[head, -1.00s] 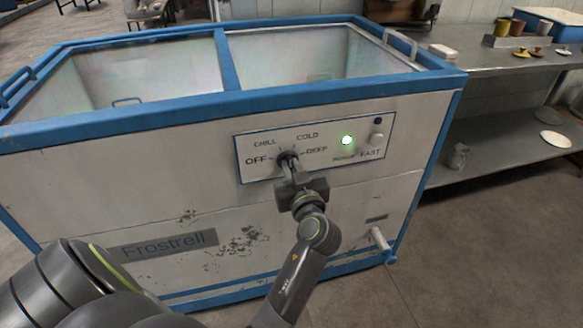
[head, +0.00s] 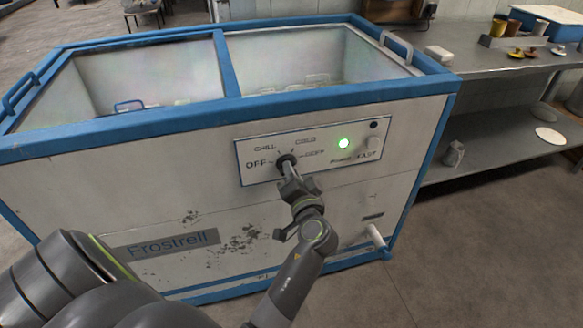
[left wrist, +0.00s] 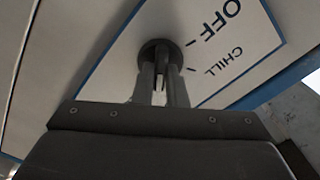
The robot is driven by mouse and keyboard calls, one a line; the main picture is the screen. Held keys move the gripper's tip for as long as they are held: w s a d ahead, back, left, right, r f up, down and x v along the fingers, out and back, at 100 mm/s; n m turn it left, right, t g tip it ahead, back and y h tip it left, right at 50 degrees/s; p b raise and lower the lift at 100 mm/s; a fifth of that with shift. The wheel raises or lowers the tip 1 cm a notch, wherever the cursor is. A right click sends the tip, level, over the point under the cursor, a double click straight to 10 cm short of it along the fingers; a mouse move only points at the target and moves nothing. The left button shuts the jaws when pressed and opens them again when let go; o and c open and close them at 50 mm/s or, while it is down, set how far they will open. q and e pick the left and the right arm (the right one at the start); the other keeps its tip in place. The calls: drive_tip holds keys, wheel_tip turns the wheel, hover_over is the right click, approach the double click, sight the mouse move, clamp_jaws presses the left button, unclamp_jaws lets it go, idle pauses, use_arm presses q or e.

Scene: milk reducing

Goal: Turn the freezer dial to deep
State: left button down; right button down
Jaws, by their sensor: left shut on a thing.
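The freezer (head: 330,206) is a white chest with blue edges and a glass top. Its control panel (head: 249,176) on the front reads OFF, CHILL, COLD and DEEP around a dark round dial (head: 286,161). My left gripper (head: 288,172) is shut on the dial from the front and below. The left wrist view shows both fingers (left wrist: 160,84) at the dial (left wrist: 156,52), with OFF and CHILL beside it. The fingers partly cover the dial, and I cannot tell which mark it points to. My right gripper is not in view.
A green light (head: 344,143) glows on the panel, right of the dial, near the word FAST. A grey metal shelf table (head: 470,66) with cups and plates stands at the right. The floor (head: 480,240) at the front right is clear.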

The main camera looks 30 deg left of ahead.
use_arm(q)
drive_tip(key=shift+m+p, duration=1.05)
drive_tip(key=shift+m, duration=1.25)
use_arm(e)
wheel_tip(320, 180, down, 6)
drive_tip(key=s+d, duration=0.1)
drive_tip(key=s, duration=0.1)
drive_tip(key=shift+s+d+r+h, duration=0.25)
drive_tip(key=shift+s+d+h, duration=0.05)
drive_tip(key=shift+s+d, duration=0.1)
use_arm(q)
drive_tip(key=c, duration=1.5)
unclamp_jaws()
drive_tip(key=shift+w+d, duration=0.1)
drive_tip(key=shift+o, duration=0.2)
drive_tip(key=shift+f, duration=0.1)
